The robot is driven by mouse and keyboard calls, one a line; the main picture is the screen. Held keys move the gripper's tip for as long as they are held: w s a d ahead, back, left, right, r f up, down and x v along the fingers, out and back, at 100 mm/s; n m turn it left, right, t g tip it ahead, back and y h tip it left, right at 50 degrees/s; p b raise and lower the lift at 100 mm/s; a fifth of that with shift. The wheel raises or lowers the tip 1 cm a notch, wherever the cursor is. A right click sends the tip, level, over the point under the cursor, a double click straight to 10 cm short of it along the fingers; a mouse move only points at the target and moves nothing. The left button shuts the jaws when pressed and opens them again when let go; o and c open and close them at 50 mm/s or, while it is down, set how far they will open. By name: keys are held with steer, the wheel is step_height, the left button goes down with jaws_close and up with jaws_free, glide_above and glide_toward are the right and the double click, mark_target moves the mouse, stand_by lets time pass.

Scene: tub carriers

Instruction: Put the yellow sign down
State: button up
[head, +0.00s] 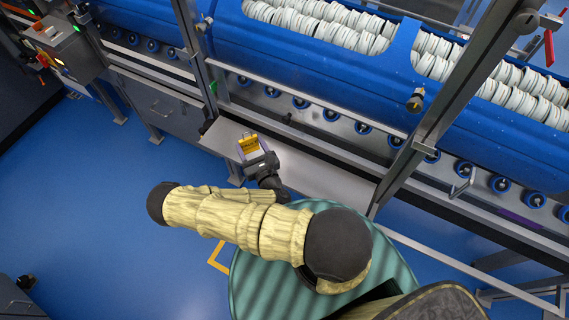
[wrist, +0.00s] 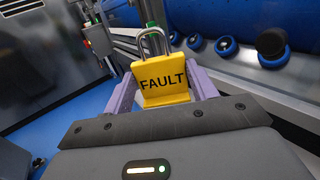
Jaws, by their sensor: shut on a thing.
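The yellow sign (wrist: 163,82) reads "FAULT" and has a metal loop like a padlock shackle at its top in the wrist view. My gripper (wrist: 162,95) is shut on it, with a purple finger at each side. In the head view the yellow sign (head: 249,143) shows small at the end of my gripper (head: 250,150). They are at the left part of a grey metal ledge (head: 310,172) along the machine's front. I cannot tell whether the sign touches the ledge.
A blue machine (head: 330,60) with rows of white rings and blue rollers stands behind the ledge. Metal posts (head: 460,75) rise in front of it. A control box (head: 60,50) stands at the far left. The blue floor (head: 100,220) is largely clear at left.

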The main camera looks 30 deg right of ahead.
mark_target(247, 146)
steer(key=shift+w, duration=0.1)
steer(key=w+h+b, duration=0.1)
steer(key=b, duration=0.1)
steer(key=m+h+b, duration=0.1)
steer(key=b, duration=0.1)
steer(key=w+f+m+b, duration=0.1)
steer(key=b, duration=0.1)
steer(key=shift+w+a+f+h, duration=0.1)
steer(key=shift+w+a+h, duration=0.25)
steer(key=shift+a+h, duration=0.05)
steer(key=w+m+h+b, duration=0.1)
steer(key=b, duration=0.1)
steer(key=w+m+g+h+b, duration=0.1)
steer(key=h+b, duration=0.1)
steer(key=b, duration=0.1)
steer(key=shift+a+f, duration=0.15)
steer(key=shift+f, duration=0.05)
steer(key=f+m+g+h+b, duration=0.1)
steer(key=m+g+h+b, duration=0.1)
steer(key=b, duration=0.5)
steer(key=w+f+m+g+h+b, duration=0.1)
steer(key=m+g+h+b, duration=0.1)
steer(key=h+b, duration=0.2)
steer(key=d+f+m+g+h+b, duration=0.1)
steer(key=m+g+h+b, duration=0.1)
steer(key=b, duration=0.7)
steer(key=shift+w+f+m+h+b, duration=0.1)
steer(key=shift+w+m+h+b, duration=0.1)
steer(key=shift+m+h+b, duration=0.15)
steer(key=shift+d, duration=0.1)
